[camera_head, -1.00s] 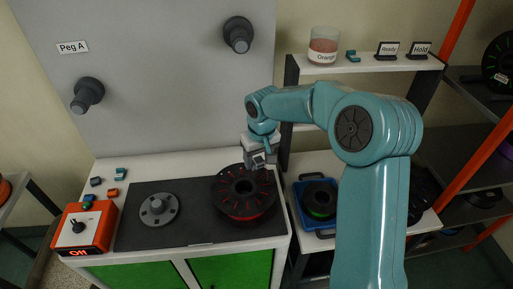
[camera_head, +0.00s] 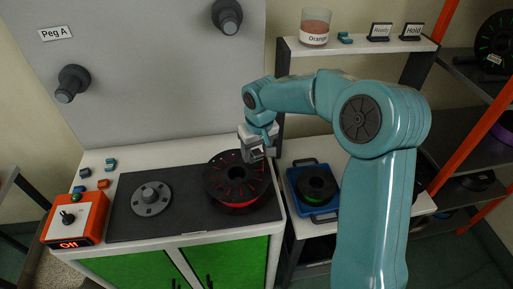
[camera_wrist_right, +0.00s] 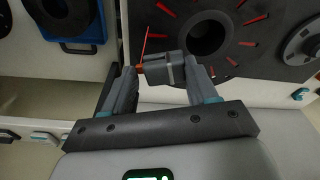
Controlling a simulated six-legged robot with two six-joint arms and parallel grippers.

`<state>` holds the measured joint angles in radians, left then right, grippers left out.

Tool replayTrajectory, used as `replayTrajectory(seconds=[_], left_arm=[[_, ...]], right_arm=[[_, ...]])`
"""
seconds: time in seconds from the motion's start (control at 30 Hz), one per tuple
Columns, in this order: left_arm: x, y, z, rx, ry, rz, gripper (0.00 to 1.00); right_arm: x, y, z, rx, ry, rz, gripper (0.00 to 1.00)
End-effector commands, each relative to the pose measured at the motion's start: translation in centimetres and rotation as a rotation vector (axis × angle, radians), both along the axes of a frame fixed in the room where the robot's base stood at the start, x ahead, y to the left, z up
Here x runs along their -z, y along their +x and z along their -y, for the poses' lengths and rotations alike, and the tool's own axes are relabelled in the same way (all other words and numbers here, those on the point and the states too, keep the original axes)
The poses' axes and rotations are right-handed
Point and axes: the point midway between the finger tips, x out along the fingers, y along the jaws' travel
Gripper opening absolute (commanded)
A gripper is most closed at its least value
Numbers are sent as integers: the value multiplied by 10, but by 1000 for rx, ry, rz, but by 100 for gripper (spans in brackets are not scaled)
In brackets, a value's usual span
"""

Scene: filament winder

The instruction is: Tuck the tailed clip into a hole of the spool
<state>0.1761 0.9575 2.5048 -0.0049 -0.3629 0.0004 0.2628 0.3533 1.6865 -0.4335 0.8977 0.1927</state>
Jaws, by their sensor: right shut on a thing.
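The spool (camera_head: 222,193) is dark with red filament showing through its slots, and lies on the black mat of the bench. It also fills the upper middle of the right wrist view (camera_wrist_right: 175,22). My right gripper (camera_head: 258,153) is at the spool's right edge; in the wrist view its fingers (camera_wrist_right: 165,72) are shut on a small grey clip (camera_wrist_right: 163,68) with an orange end. A thin red strand, seemingly the tail, rises from the clip's left side. I cannot tell whether the clip touches the spool. My left gripper is out of view.
A grey hub disc (camera_head: 151,199) sits left of the spool. An orange switch box (camera_head: 75,220) reads Off, with several small coloured clips behind it. A blue tray (camera_head: 313,209) with a dark spool stands right. Two pegs project from the grey panel (camera_head: 150,80).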

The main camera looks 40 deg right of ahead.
Motion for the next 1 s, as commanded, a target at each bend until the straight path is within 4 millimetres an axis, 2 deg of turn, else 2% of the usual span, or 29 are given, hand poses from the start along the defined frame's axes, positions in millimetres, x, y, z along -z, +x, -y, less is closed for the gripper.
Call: replayTrajectory(seconds=[0.03, 0.43, 1.0], left_arm=[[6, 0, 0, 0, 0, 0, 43], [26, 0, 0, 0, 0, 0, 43], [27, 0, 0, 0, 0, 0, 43]], right_arm=[[7, -1, 0, 1, 0, -1, 29], [32, -1, 1, 2, 0, 1, 29], [34, -1, 1, 2, 0, 0, 29]])
